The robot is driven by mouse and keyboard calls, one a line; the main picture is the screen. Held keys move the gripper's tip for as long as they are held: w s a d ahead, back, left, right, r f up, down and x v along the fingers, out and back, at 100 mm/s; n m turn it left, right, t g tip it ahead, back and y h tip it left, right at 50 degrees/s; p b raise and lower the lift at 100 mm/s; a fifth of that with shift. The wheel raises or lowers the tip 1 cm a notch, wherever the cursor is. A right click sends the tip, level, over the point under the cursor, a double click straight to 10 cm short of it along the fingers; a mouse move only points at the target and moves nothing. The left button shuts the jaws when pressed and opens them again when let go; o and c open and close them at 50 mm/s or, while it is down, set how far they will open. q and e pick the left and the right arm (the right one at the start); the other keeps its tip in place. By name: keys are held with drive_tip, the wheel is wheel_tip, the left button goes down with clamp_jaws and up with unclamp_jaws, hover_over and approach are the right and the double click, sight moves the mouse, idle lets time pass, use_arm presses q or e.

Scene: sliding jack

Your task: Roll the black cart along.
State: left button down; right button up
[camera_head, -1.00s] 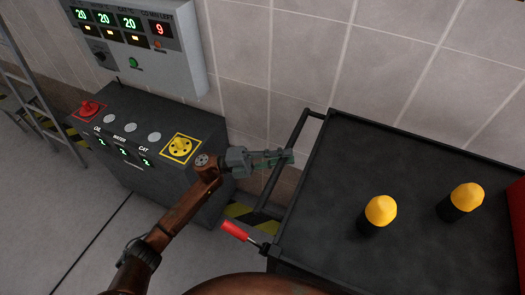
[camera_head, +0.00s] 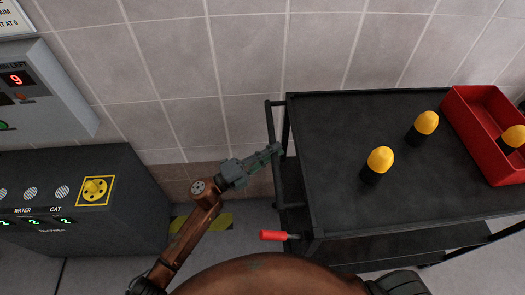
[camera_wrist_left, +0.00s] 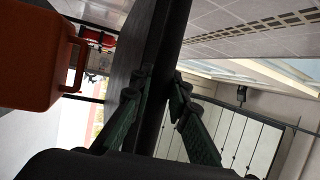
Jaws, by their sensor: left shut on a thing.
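The black cart (camera_head: 335,130) stands against the tiled wall on the right of the head view, its flat top and lower shelf showing. Its upright-framed handle bar (camera_head: 270,118) is on the left end. My left gripper (camera_head: 274,151) is shut on this bar. In the left wrist view the dark bar (camera_wrist_left: 172,60) runs between the two green-grey fingers (camera_wrist_left: 160,98). A red grip (camera_head: 272,236) sticks out from the cart's near left corner. My right gripper does not show.
Two yellow-capped black cylinders (camera_head: 380,165) (camera_head: 424,128) stand on the cart top, beside a red tray (camera_head: 466,120) holding another. A dark control console (camera_head: 90,240) with a yellow-framed knob (camera_head: 95,190) stands at left.

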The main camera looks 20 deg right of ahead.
use_arm(q)
drive_tip(key=shift+s+d+f, duration=0.1)
drive_tip(key=shift+s+d, duration=0.15)
drive_tip(key=shift+d, duration=0.7)
drive_tip(key=c, duration=1.8)
unclamp_jaws()
drive_tip(key=v, duration=1.2)
